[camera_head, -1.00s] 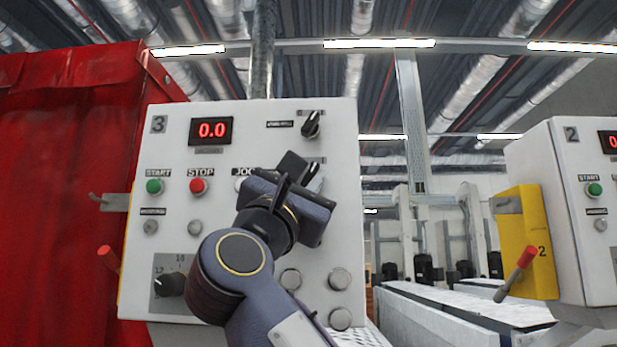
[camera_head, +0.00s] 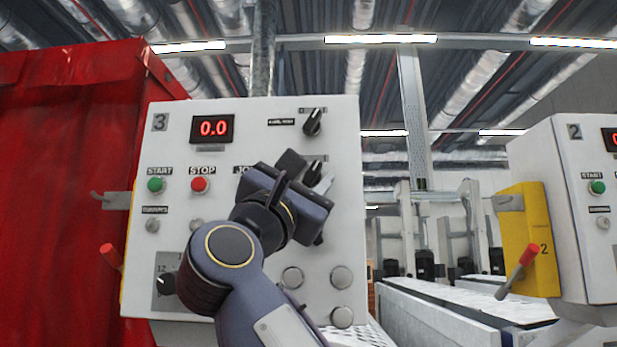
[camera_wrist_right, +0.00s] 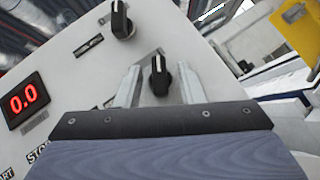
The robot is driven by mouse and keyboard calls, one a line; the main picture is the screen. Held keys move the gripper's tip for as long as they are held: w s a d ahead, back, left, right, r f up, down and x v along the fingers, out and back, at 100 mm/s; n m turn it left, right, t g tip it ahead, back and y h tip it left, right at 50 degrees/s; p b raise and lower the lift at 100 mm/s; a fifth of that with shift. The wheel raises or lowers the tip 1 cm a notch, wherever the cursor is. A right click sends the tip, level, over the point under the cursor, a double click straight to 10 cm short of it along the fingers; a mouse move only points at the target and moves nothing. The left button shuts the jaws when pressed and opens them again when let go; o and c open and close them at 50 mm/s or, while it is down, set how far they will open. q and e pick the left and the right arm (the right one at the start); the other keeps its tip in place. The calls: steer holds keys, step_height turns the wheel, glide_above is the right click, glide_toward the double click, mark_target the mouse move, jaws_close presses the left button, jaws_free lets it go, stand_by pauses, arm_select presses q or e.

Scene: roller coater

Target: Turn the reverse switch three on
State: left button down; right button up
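The white control panel marked 3 (camera_head: 175,215) faces me. It has a black rotary switch (camera_head: 313,122) at the upper right, and a second black switch (camera_head: 313,173) below it, partly hidden by my right gripper. The labels beside the switches are too small to read. In the right wrist view the lower switch (camera_wrist_right: 160,76) stands between the two fingertips of my right gripper (camera_wrist_right: 160,84), with a gap on each side. The upper switch (camera_wrist_right: 121,20) is clear of the fingers. My right gripper is open. My left gripper is not in view.
Panel 3 also carries a red 0.0 display (camera_head: 212,129), a green start button (camera_head: 156,185), a red stop button (camera_head: 200,184) and a dial (camera_head: 167,284). A red curtain (camera_head: 60,200) hangs at left. Panel 2 (camera_head: 575,200) stands at right.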

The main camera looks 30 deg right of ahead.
steer(key=b+v, duration=0.4)
steer(key=v, duration=0.4)
steer(key=shift+d, duration=0.1)
stand_by(0.4)
